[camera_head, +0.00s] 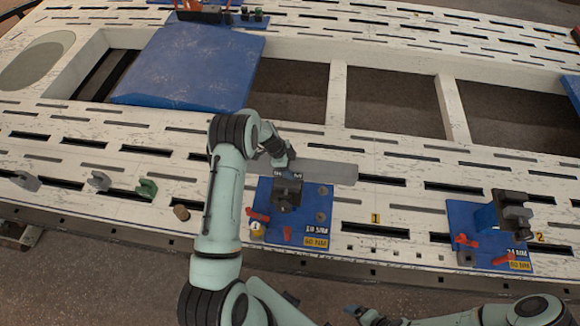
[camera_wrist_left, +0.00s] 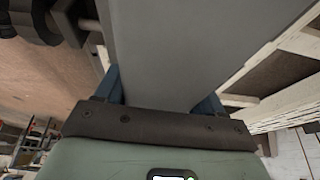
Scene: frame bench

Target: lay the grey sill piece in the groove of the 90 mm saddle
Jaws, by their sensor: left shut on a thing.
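The grey sill piece (camera_head: 328,172) is a flat grey bar held above the bench, extending right from my left gripper (camera_head: 287,160). In the left wrist view the sill piece (camera_wrist_left: 185,45) fills the space between the two blue fingers of the left gripper (camera_wrist_left: 162,90), which is shut on it. Below the piece stands a dark block (camera_head: 287,192) on a blue plate (camera_head: 322,226); I cannot tell whether they touch. A dark stepped block (camera_head: 512,215) stands on another blue plate (camera_head: 462,215) at right. I cannot tell which is the 90 mm saddle. My right gripper (camera_head: 362,314) is low at the front edge, its jaws unclear.
The slotted white bench (camera_head: 400,215) has large openings behind the plates. A blue panel (camera_head: 195,65) lies at the back left. Several small hooks, one a green hook (camera_head: 147,188), and a brown peg (camera_head: 181,212) stand at left. Red clamp handles (camera_head: 467,241) rise from the plates.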

